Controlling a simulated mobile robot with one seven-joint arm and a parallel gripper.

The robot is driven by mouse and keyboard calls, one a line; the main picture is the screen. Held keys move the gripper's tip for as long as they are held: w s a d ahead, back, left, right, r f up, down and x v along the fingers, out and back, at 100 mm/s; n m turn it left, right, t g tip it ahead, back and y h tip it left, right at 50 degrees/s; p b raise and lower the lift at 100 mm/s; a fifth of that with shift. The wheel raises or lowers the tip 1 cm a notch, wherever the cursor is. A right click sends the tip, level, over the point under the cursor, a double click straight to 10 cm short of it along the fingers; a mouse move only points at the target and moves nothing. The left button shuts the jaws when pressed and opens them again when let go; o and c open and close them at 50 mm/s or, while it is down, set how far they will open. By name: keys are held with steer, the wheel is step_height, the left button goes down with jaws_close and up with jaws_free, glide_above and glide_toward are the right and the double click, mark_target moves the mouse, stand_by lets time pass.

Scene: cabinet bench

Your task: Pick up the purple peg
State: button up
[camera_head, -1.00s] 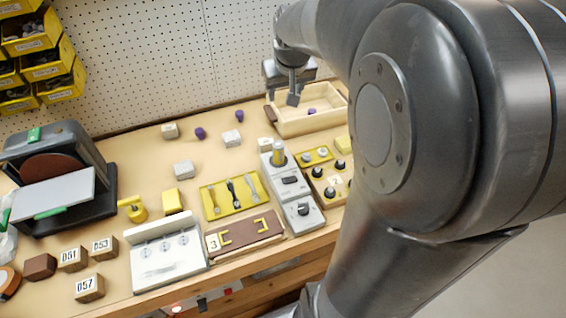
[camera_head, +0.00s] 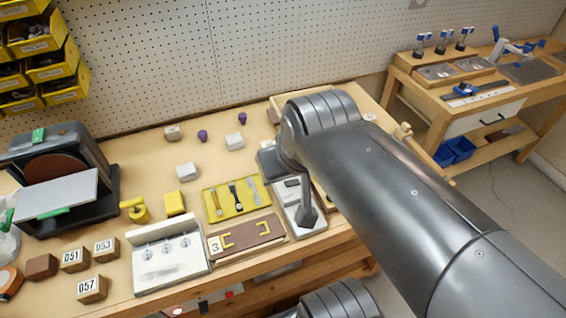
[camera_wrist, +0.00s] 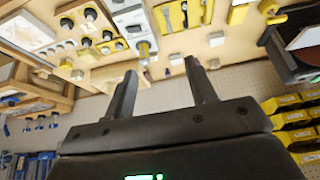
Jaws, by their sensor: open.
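Two small purple pegs stand on the bench toward the back in the head view: one left of a pale block (camera_head: 202,136), the other, a second purple peg (camera_head: 242,118), farther back and right. Small purple spots show beyond the fingers there, too small to tell apart.
Pale blocks (camera_head: 235,142) stand close to the pegs. A yellow tray with tools (camera_head: 237,211), a white panel (camera_head: 168,262) and a brown board marked 3 (camera_head: 246,238) lie nearer the front. My arm hides much of the bench's right side, including most of the wooden tray.

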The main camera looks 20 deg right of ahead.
steer(key=shift+o, duration=0.6)
steer(key=g, duration=0.3)
glide_above(202, 133)
steer(key=s, duration=0.3)
steer(key=s+x, duration=0.2)
steer(key=x, duration=0.7)
steer(key=s+f+x, duration=0.1)
steer(key=s+x, duration=0.1)
steer(key=x, duration=0.7)
steer(key=shift+t, duration=0.3)
steer(key=x, duration=1)
steer(key=shift+w+f, duration=0.1)
steer(key=shift+w, duration=0.2)
steer(key=shift+c, duration=0.4)
